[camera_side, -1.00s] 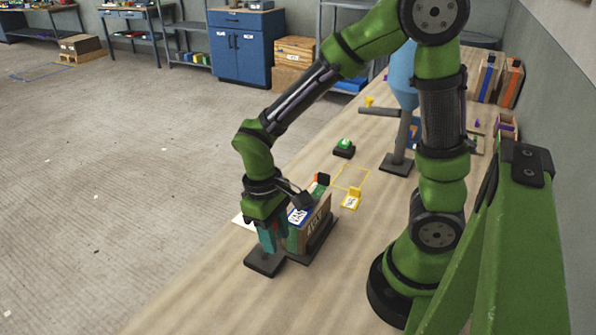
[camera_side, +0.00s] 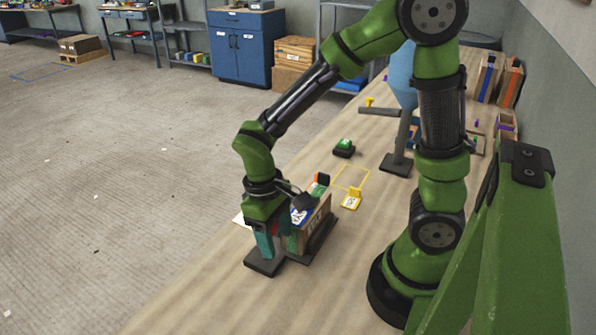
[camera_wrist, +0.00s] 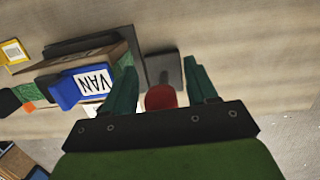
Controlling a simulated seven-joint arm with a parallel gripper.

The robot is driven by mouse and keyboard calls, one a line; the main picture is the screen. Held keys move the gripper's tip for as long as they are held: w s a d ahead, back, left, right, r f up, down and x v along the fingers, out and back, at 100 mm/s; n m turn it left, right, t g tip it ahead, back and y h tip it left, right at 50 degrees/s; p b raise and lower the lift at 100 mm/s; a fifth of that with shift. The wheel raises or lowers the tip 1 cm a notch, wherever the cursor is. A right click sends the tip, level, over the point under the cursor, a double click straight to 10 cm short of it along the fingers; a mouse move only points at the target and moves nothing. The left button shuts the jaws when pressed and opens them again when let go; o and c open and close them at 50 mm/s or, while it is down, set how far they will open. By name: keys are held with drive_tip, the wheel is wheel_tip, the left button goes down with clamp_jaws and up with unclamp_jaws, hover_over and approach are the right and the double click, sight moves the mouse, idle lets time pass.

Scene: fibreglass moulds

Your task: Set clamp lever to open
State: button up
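In the wrist view, a red rounded knob (camera_wrist: 160,97), apparently the end of the clamp lever, lies between the two teal fingers of my gripper (camera_wrist: 161,85). The fingers are apart, with a narrow gap on each side of the knob. A dark base plate (camera_wrist: 165,68) lies beyond it. In the side view, my gripper (camera_side: 264,245) points down over the dark base plate (camera_side: 262,268) at the left of the bench, and a bit of red (camera_side: 275,228) shows by the fingers. The lever's shaft and angle are mostly hidden by my gripper.
Close beside the gripper stands a wooden mould (camera_side: 316,222) with a blue part (camera_wrist: 66,92) labelled VAN. A yellow tag (camera_side: 352,200), a green button (camera_side: 344,144) and a grey post (camera_side: 401,145) stand farther back. The bench front is clear.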

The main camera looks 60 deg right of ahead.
drive_tip(key=shift+r, duration=0.15)
wheel_tip(320, 180, up, 16)
drive_tip(key=w, duration=0.2)
drive_tip(key=shift+w+r, duration=0.25)
drive_tip(key=shift+w, duration=0.05)
